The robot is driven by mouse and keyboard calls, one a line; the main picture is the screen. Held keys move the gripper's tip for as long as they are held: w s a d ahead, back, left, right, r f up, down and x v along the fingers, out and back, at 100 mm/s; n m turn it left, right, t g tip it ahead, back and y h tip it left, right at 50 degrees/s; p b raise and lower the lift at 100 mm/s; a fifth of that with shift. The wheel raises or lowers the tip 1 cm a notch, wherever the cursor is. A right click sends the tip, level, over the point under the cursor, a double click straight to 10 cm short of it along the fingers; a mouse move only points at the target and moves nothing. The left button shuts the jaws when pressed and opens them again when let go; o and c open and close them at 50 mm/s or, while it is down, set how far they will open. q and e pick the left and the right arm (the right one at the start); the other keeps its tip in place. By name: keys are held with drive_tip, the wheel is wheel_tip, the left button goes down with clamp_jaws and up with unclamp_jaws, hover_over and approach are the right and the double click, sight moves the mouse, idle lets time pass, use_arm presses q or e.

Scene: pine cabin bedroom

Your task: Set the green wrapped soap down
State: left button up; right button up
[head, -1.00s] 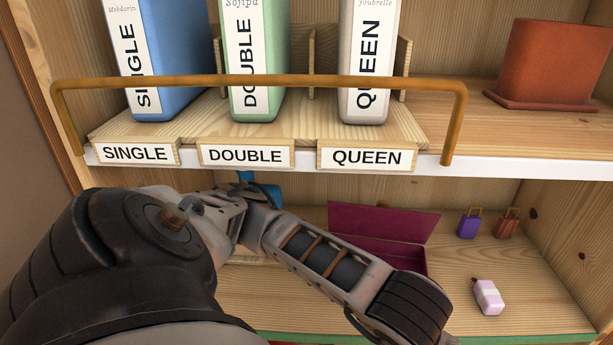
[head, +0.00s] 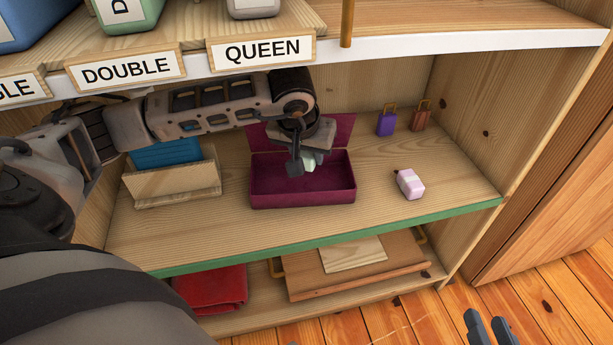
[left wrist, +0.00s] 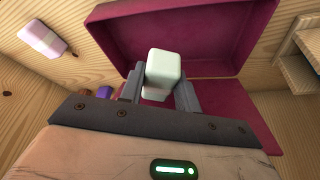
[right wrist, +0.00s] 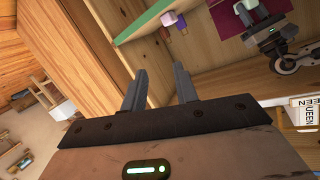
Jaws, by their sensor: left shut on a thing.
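The pale green wrapped soap (head: 310,161) is between the fingers of my left gripper (head: 304,165), above the open maroon box (head: 302,198) on the middle shelf. In the left wrist view the soap (left wrist: 163,72) sits between both fingers of the gripper (left wrist: 160,88), with the maroon box (left wrist: 190,35) beyond it. The soap looks clear of the box floor, though the gripper hides part of it. My right gripper (head: 490,328) is low at the right, in front of the shelf unit; its fingers stand apart and empty in the right wrist view (right wrist: 160,88).
A pink-and-white wrapped soap (head: 410,184) lies right of the box. Purple (head: 386,123) and brown (head: 421,118) tags stand behind. A wooden holder (head: 172,184) with a blue item (head: 165,153) stands left. The upper shelf edge (head: 400,52) is close above my left arm.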

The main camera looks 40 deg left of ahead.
sight(309, 182)
use_arm(q)
drive_tip(key=shift+s+b+x, duration=0.2)
drive_tip(key=shift+b+x, duration=0.15)
drive_tip(key=shift+x, duration=0.6)
wheel_tip(309, 182, down, 5)
drive_tip(key=shift+f+b, duration=0.1)
drive_tip(key=shift+b, duration=0.85)
drive_tip(key=shift+w+a+f, duration=0.15)
drive_tip(key=shift+a, duration=0.05)
drive_tip(key=shift+f+b, duration=0.1)
drive_tip(key=shift+b, duration=0.2)
drive_tip(key=o, duration=1)
use_arm(e)
drive_tip(key=shift+w+a+r+m+t+y, duration=0.25)
drive_tip(key=shift+a+r+m+t+y, duration=0.3)
drive_tip(key=shift+r, duration=0.2)
drive_tip(key=shift+d, duration=0.1)
